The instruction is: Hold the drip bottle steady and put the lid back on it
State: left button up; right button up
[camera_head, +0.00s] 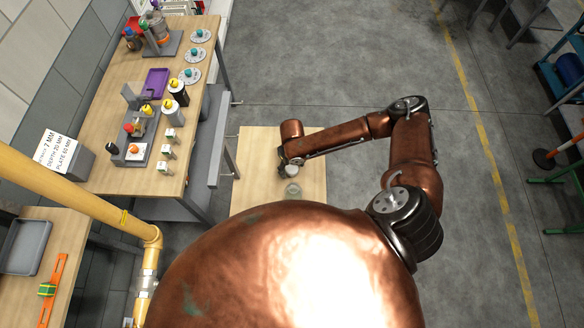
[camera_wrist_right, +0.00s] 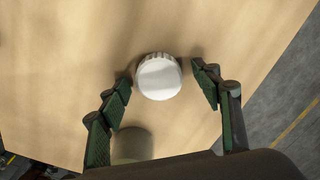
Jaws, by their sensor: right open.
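The white round lid (camera_wrist_right: 158,77) with a ribbed edge sits between the fingertips of my right gripper (camera_wrist_right: 162,78) in the right wrist view. The fingers are open, with a gap on each side of it. In the head view my right gripper (camera_head: 284,167) is low over the small wooden table, beside the lid (camera_head: 292,171). A pale greenish, round drip bottle (camera_head: 292,190) stands just nearer on the same table. A dim rounded shape low in the wrist view may be the bottle; I cannot tell. My left gripper does not show.
The small wooden table (camera_head: 256,165) is otherwise clear. A workbench (camera_head: 100,152) on the left carries bottles, a purple tray (camera_head: 156,83) and white round plates. A yellow pipe (camera_head: 70,193) crosses the lower left. A large copper part of mine covers the lower middle.

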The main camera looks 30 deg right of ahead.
aim_at(292, 169)
jog(key=shift+f, duration=0.1)
jog(key=shift+c, duration=0.5)
jog(key=c, duration=0.8)
notch_tip(292, 169, up, 10)
jog(key=shift+r+b, duration=0.1)
jog(key=shift+b, duration=0.75)
